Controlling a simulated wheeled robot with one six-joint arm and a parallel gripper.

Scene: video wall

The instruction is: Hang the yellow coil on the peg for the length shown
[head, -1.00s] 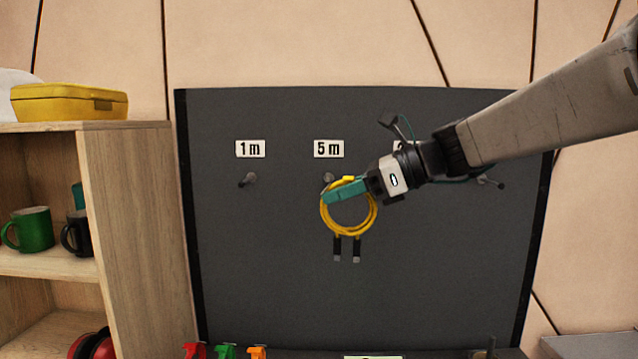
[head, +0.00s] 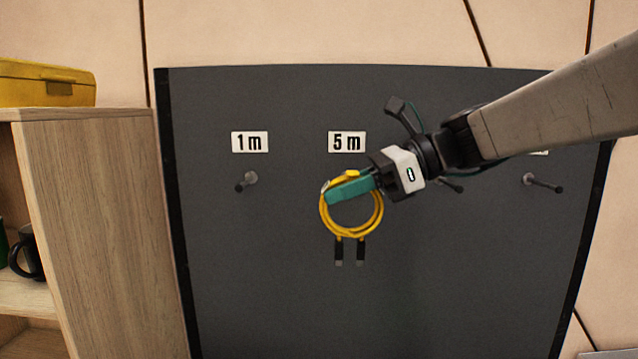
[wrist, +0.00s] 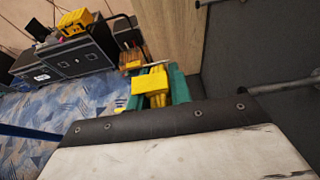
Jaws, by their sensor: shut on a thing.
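The yellow coil (head: 351,233) hangs from my gripper (head: 343,190) in front of the dark board, its two dark plug ends pointing down. The teal fingers are shut on its top, by a yellow block. In the wrist view the coil's yellow block (wrist: 152,84) shows between the teal fingers (wrist: 178,84). The 1 m peg (head: 246,181) is bare, below its label (head: 250,142). The 5 m label (head: 346,142) is just above my gripper; its peg is hidden. A third peg (head: 451,186) shows partly behind my gripper. A fourth peg (head: 541,182) is bare. Their labels are mostly hidden.
The dark board (head: 280,290) is clear below the pegs. A wooden shelf (head: 105,220) stands left of it, with a yellow case (head: 45,84) on top and a dark mug (head: 30,255) inside. In the wrist view a peg (wrist: 285,87) sticks out at the right.

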